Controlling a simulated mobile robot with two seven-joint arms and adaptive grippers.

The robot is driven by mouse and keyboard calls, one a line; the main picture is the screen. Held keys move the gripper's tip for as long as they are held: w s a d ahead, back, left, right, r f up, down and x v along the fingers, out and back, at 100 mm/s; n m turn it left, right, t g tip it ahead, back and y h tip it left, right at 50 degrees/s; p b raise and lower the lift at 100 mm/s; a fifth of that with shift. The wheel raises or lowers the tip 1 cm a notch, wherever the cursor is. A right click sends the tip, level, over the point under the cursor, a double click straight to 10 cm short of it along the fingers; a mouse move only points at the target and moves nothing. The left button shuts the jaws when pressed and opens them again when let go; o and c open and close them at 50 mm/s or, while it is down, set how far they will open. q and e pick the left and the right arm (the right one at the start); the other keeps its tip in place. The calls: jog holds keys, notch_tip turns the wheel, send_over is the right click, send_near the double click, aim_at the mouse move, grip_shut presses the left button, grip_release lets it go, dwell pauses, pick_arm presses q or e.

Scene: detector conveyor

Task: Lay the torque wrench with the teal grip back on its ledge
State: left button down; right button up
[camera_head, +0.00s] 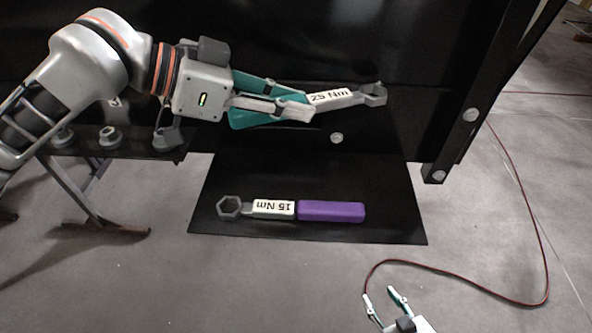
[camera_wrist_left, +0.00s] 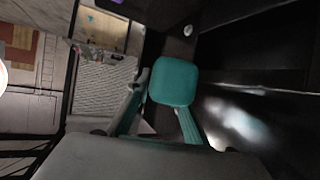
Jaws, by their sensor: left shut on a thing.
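The torque wrench with the teal grip (camera_head: 252,88) is in my left gripper (camera_head: 295,106), in front of the dark panel. Its white label reads 25 Nm, and its grey ring head (camera_head: 373,94) points right. The left gripper is shut around the teal grip, partly covering it. In the left wrist view the grip's teal end (camera_wrist_left: 174,82) shows between the fingers (camera_wrist_left: 160,112). A black ledge (camera_head: 395,222) lies below, carrying a second wrench with a purple grip (camera_head: 331,211) and a 15 Nm label. My right gripper (camera_head: 382,295) is open and empty at the bottom.
A dark upright panel (camera_head: 350,40) stands behind, with a post (camera_head: 470,100) at its right end. A dark shelf (camera_head: 75,150) with bolts is at the left. A thin red cable (camera_head: 520,190) curves over the grey floor. The ledge is bare behind the purple wrench.

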pick_arm(q)
jog(key=b, duration=0.2)
send_over(291, 181)
notch_tip(291, 181, down, 11)
jog(key=shift+d+r, duration=0.15)
jog(key=shift+r, duration=0.05)
jog(key=shift+f, duration=2.2)
jog(key=shift+r, duration=0.1)
jog(key=shift+f, duration=0.65)
jog(key=c, duration=1.8)
grip_release()
jog(key=shift+s, duration=0.1)
jog(key=shift+r, duration=0.65)
jog(key=v, duration=1)
jog(key=shift+a, duration=0.4)
jog(key=shift+s+a+r, duration=0.25)
jog(key=shift+a+r, duration=0.15)
jog(key=shift+a, duration=0.05)
